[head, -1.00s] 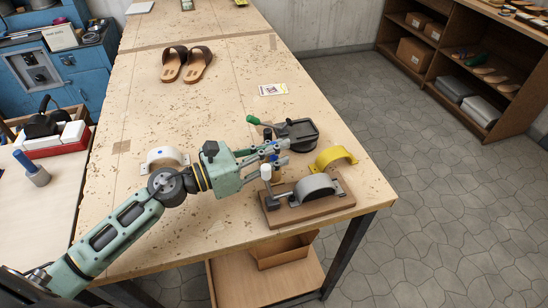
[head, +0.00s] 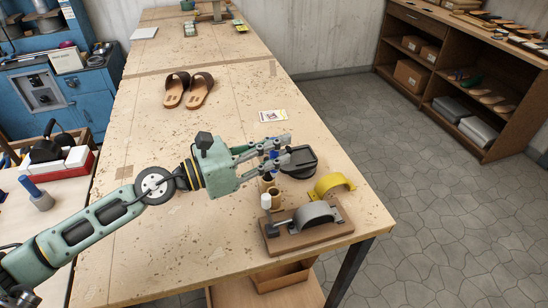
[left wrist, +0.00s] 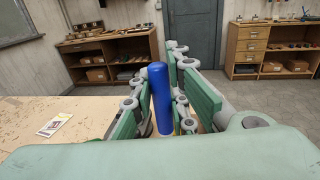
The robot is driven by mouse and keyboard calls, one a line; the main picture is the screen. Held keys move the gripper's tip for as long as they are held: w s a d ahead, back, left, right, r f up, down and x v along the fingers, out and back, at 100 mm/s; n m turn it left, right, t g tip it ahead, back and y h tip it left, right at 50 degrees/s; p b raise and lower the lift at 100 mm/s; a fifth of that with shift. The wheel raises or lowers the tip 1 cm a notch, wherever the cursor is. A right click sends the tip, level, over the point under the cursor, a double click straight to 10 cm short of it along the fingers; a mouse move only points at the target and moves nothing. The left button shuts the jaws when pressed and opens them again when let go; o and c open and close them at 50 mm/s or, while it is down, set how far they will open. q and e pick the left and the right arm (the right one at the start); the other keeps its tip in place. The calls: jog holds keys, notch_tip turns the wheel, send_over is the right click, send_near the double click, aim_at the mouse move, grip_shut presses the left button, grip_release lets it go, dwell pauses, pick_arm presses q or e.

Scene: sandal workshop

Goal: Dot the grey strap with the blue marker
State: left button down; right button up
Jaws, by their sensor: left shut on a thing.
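The grey strap (head: 314,214) is arched over a wooden jig board (head: 330,235) near the table's right front edge. My left gripper (head: 283,146) is shut on the blue marker, which stands upright between the fingers in the left wrist view (left wrist: 160,98). In the head view the marker is mostly hidden by the fingers. The gripper is above the table, behind the jig and apart from the grey strap. The marker's tip is not visible. My right gripper is not in view.
A yellow strap (head: 334,186) lies behind the jig. Sandals (head: 188,90) lie farther back.

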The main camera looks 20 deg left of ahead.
pick_arm(q)
jog(key=shift+r, duration=0.2)
jog(key=c, duration=2.3)
grip_release()
grip_shut()
notch_tip(320, 180, up, 6)
jog(key=p, duration=0.5)
jog(key=shift+f, duration=0.2)
